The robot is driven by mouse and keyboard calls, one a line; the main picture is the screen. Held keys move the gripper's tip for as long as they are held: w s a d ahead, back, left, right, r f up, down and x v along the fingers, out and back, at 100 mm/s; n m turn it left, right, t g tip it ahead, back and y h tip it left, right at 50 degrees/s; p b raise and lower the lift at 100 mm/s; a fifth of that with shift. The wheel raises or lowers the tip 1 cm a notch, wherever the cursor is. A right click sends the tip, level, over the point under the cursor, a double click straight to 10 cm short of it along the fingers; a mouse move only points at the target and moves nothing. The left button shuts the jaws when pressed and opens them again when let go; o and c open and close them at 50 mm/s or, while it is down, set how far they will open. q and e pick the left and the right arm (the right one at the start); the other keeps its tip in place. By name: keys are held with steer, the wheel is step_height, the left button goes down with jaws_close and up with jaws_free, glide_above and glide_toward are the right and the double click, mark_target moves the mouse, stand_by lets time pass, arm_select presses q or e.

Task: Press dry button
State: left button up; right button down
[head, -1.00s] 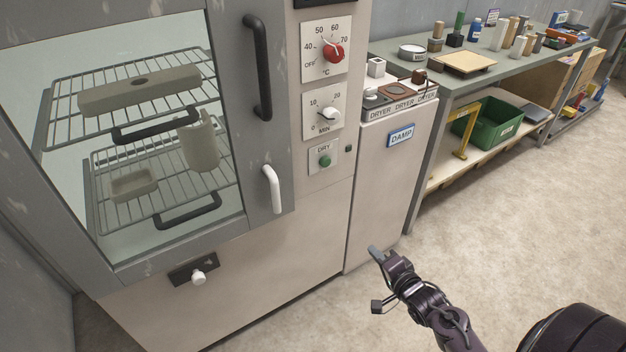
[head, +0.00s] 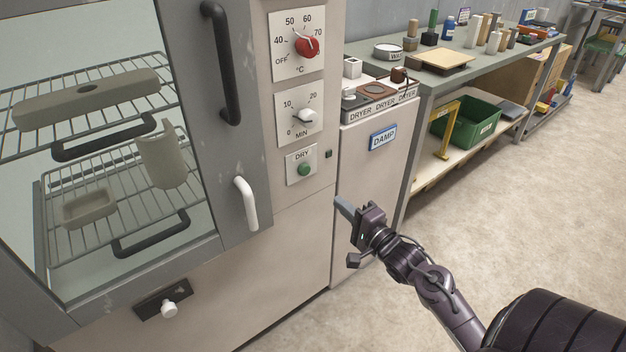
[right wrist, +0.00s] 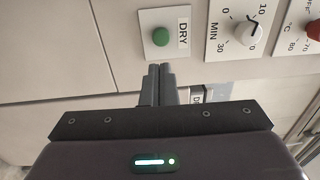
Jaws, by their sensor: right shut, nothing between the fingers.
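The green DRY button (head: 304,169) sits on a small white plate on the dryer's front panel, below the MIN dial (head: 298,116). It also shows in the right wrist view (right wrist: 161,37), just beyond the fingertips. My right gripper (head: 343,204) is below and to the right of the button in the head view, apart from it. Its fingers are together and empty, as the right wrist view (right wrist: 159,70) shows. The button's plate is in plain sight in both views. My left gripper is not in view.
The cabinet's glass door has a black handle (head: 221,62) and a white lever (head: 246,203) left of the panel. A red temperature knob (head: 307,47) is above. A cabinet with a DAMP label (head: 383,136) and a workbench (head: 440,84) stand to the right. The floor in front is clear.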

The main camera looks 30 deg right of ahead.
mark_target(306, 172)
steer(key=w, duration=0.3)
steer(key=w+b, duration=0.1)
steer(key=w, duration=0.7)
steer(key=shift+a+r, duration=0.2)
steer(key=shift+a, duration=0.1)
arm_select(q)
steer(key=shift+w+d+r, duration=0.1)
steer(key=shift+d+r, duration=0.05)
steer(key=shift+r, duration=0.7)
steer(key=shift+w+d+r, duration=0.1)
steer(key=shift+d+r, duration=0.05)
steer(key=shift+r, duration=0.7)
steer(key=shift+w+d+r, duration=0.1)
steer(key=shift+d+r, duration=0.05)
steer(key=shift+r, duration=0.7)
arm_select(e)
steer(key=shift+w, duration=0.4)
